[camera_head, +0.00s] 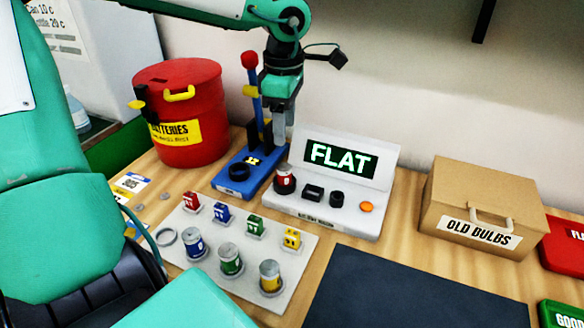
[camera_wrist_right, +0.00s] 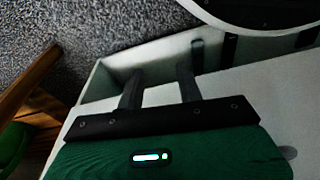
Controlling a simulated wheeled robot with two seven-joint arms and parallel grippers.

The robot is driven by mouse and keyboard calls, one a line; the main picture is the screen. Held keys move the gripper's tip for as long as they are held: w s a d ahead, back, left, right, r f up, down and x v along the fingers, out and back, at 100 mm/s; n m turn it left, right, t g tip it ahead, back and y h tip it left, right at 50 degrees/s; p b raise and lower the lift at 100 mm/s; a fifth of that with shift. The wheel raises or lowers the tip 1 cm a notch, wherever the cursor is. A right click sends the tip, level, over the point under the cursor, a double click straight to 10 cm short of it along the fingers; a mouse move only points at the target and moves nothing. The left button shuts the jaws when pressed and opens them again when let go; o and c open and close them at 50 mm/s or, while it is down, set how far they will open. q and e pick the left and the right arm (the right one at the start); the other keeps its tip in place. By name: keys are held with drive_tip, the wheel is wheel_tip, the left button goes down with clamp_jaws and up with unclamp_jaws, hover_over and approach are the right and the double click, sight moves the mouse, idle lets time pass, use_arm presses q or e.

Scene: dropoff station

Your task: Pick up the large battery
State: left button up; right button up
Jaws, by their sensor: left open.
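A large red battery (camera_head: 284,180) stands upright in the left socket of the white tester (camera_head: 328,213), whose screen reads FLAT. Large blue (camera_head: 194,246), green (camera_head: 230,260) and yellow (camera_head: 270,277) round batteries stand on the grey tray (camera_head: 205,282); an empty ring (camera_head: 166,236) is at its left. My left gripper (camera_head: 279,137) points down above and behind the red battery, near the lever device. It is open, apart from the battery; its fingers partly overlap in this view. My right gripper (camera_wrist_right: 159,95) shows in the right wrist view, fingers apart and nothing between them.
Small block batteries line the tray's back. A blue lever device (camera_head: 232,178) stands left of the tester. A red batteries bin (camera_head: 190,95) is behind left, an old bulbs box (camera_head: 470,190) at right. A dark mat (camera_head: 410,297) lies bare in front.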

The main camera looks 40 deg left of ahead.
sight(284, 167)
use_arm(q)
wheel_tip(284, 167, down, 6)
drive_tip(key=shift+f, duration=0.4)
wheel_tip(284, 167, down, 4)
drive_tip(key=shift+s+a+f+p, duration=0.1)
drive_tip(key=shift+f+p, duration=0.15)
drive_tip(key=shift+p, duration=0.1)
use_arm(e)
drive_tip(key=shift+s+d+f, duration=0.1)
drive_tip(key=shift+s+f, duration=0.25)
drive_tip(key=shift+f, duration=0.5)
use_arm(q)
clamp_jaws()
